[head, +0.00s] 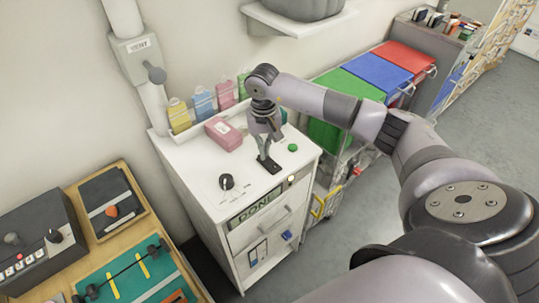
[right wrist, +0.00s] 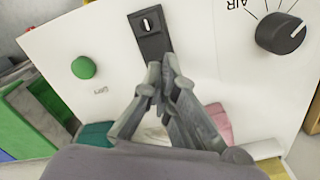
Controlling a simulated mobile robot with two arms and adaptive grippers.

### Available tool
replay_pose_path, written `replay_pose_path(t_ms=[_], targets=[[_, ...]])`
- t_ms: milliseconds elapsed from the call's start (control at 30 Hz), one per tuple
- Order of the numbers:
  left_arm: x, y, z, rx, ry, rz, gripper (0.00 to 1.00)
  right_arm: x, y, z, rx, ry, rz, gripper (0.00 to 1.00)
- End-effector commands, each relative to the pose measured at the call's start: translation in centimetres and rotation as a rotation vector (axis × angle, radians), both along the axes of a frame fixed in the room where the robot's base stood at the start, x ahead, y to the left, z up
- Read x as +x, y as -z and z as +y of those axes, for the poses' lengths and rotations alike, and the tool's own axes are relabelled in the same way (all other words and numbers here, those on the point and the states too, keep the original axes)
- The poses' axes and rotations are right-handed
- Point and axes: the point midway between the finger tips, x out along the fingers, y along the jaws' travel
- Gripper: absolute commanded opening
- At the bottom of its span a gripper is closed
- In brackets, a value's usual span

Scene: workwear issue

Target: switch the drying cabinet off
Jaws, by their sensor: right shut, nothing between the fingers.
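The white drying cabinet (head: 190,172) stands in the middle of the head view, with a "DONE" panel (head: 260,209) on its front. On its top is a black switch plate (head: 272,168). In the right wrist view the plate (right wrist: 153,45) carries a small light-coloured switch (right wrist: 147,25). A green button (right wrist: 84,67) and a black dial (right wrist: 281,33) marked "AIR" flank it. My right gripper (head: 264,155) is shut and empty, pointing down at the plate; its fingertips (right wrist: 164,82) overlap the plate's near end. I cannot tell whether they touch. My left gripper is out of view.
A pink box (head: 223,134) and several coloured bottles (head: 203,101) stand along the cabinet's back. A vent pipe (head: 140,60) with a lever rises behind. A wooden bench (head: 146,208) is at left; red, blue and green bins (head: 375,70) are at right.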

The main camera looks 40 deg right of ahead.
Motion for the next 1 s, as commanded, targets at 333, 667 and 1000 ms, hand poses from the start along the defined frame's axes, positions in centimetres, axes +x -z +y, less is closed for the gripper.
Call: replay_pose_path(t_ms=[333, 667, 1000], targets=[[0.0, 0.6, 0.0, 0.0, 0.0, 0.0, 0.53, 0.0, 0.6, 0.0, 0.0, 0.0, 0.0, 0.0], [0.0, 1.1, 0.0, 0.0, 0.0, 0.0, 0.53, 0.0, 1.1, 0.0, -0.001, 0.0, 0.0, 0.0], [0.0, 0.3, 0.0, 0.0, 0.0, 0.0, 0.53, 0.0, -0.4, 0.0, 0.0, 0.0, -0.001, 0.0]])
